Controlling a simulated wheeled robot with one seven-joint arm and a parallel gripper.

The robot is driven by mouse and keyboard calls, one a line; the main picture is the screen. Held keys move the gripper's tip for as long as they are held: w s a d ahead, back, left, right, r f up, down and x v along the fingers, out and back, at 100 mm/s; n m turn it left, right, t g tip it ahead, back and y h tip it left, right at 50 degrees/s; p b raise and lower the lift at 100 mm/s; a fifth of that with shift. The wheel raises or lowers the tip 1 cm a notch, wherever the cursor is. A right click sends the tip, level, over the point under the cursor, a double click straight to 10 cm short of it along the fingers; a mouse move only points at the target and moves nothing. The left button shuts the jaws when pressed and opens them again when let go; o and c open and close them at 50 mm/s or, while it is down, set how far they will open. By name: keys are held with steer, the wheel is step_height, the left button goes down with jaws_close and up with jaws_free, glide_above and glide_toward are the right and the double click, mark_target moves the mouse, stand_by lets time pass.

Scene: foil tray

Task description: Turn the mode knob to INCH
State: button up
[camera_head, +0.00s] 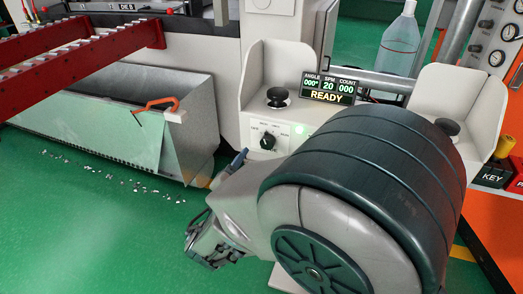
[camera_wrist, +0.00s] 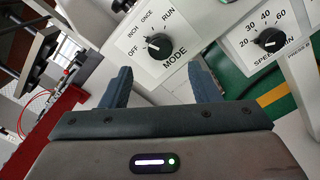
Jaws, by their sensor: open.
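The black mode knob (camera_wrist: 158,45) is on a white panel ahead of my gripper in the wrist view, with OFF, INCH, ONCE and RUN printed around it. Its pointer faces the OFF and INCH side; I cannot tell exactly which mark it meets. The knob (camera_head: 268,142) also shows on the cream console in the head view. My gripper (camera_wrist: 160,74) is open and empty, its two blue fingers spread below the knob in the wrist view and apart from it. In the head view my arm hides part of the console.
A speed knob (camera_wrist: 271,41) is right of the mode knob. Black palm buttons (camera_head: 278,97) stand on the console, beside a display (camera_head: 328,87) reading READY. A metal bin (camera_head: 150,125) stands at left below a red rail (camera_head: 75,50). Small scraps lie on the green floor.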

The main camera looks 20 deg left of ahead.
steer(key=s, duration=0.6)
steer(key=shift+s+a+p, duration=0.25)
steer(key=shift+s+p, duration=0.05)
steer(key=shift+p, duration=0.05)
steer(key=d+r+m+g+h+p, duration=0.3)
steer(key=d+m+g+p, duration=0.15)
steer(key=d, duration=0.45)
steer(key=w+d+r+m+g+h+p, duration=0.1)
steer(key=d+r+m+g+h+p, duration=0.1)
steer(key=d+r+m+g+p, duration=0.45)
steer(key=d+r+m+g+h+p, duration=0.1)
steer(key=d+m+g+h+p, duration=0.15)
steer(key=d, duration=0.75)
steer(key=s+d+r+m+g+y+p, duration=0.1)
steer(key=s+d+r+m+y+p, duration=0.1)
steer(key=r+m+y+p, duration=0.2)
steer(key=s+d+r+m+y+p, duration=0.3)
steer(key=r+m+y+p, duration=0.1)
steer(key=r+m+p, duration=0.4)
step_height(320, 180, up, 2)
steer(key=shift+s+d+r+m+g+y, duration=0.1)
steer(key=shift+s+d+m+g+y, duration=0.2)
steer(key=shift+m, duration=0.55)
steer(key=shift+w, duration=0.1)
